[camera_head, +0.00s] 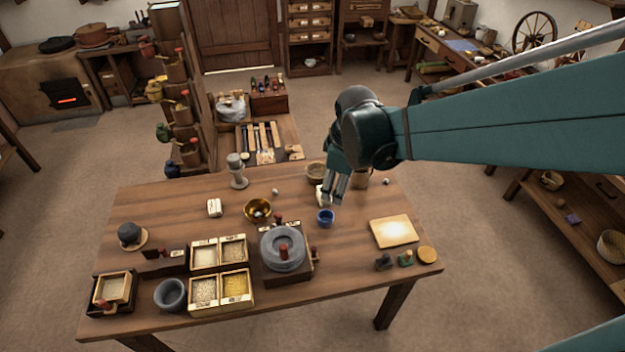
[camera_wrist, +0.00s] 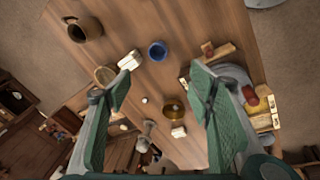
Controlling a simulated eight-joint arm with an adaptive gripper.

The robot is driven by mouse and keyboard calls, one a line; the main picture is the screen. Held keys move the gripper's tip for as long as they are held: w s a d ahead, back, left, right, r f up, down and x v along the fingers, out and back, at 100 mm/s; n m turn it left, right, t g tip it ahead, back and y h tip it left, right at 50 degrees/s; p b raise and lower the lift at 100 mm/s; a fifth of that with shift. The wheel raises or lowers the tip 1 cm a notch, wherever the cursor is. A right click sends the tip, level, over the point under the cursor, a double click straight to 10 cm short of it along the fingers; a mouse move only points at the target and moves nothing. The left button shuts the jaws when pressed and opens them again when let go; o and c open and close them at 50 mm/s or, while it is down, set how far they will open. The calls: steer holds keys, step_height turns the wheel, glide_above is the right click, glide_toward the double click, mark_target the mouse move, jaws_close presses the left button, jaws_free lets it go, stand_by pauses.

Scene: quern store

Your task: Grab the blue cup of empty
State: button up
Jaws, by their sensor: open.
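The small blue cup (camera_head: 325,218) stands upright on the wooden table (camera_head: 160,215), right of the brass bowl. It also shows in the wrist view (camera_wrist: 157,51), at the upper middle. Its inside looks dark, and I cannot tell whether anything is in it. My gripper (camera_head: 335,199) hangs above the table, over and slightly behind the cup in the head view. In the wrist view my gripper (camera_wrist: 160,78) has its two green-padded fingers spread wide with nothing between them. The cup appears just beyond the fingertips, apart from them.
A white block (camera_wrist: 130,60) stands close to the cup, beside a wicker basket (camera_wrist: 105,75). A brass bowl (camera_head: 258,210) and a grey quern (camera_head: 284,248) lie to the left. A pale board (camera_head: 394,231) lies right. Bare tabletop surrounds the cup's right side.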

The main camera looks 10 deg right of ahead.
mark_target(326, 216)
steer(key=w+f+n+g+b, duration=0.1)
steer(key=w+f+n, duration=0.2)
steer(key=f, duration=0.6)
steer(key=w+a+f+n+g+b, duration=0.1)
steer(key=w+f+n+b, duration=0.1)
steer(key=f, duration=0.6)
steer(key=shift+w+f+n+g, duration=0.4)
steer(key=shift+w+n, duration=0.5)
steer(key=shift+w, duration=0.15)
steer(key=shift+f+b, duration=0.35)
steer(key=shift+f, duration=0.85)
steer(key=shift+w+f+b, duration=0.2)
steer(key=shift+f+b, duration=0.6)
steer(key=shift+f, duration=1.85)
steer(key=c, duration=1)
